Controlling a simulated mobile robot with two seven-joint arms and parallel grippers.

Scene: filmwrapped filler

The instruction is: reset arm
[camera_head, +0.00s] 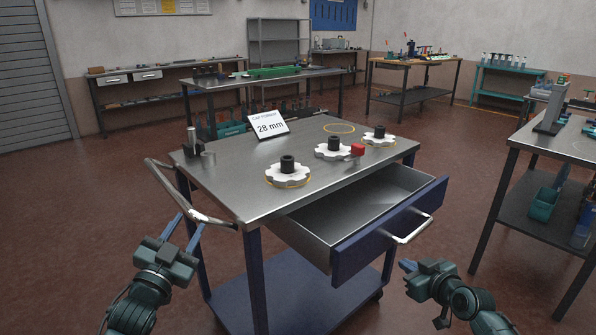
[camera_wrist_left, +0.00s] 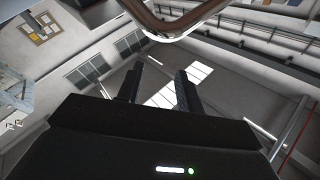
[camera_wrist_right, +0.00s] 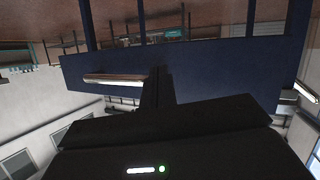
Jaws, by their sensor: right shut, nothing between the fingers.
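My left gripper (camera_head: 184,228) is open and empty, in front of the cart's left side below its bent push handle (camera_head: 190,205). In the left wrist view its two fingers (camera_wrist_left: 158,84) stand apart with nothing between them, and the handle (camera_wrist_left: 185,25) crosses above them. My right gripper (camera_head: 406,265) is shut and empty, a little below and in front of the open drawer (camera_head: 390,235). In the right wrist view its fingers (camera_wrist_right: 158,85) are together, close to the silver drawer handle (camera_wrist_right: 115,80) in the picture; contact cannot be told.
The drawer is pulled out and looks empty. A workbench (camera_head: 560,140) stands at the right. Open floor lies around the cart.

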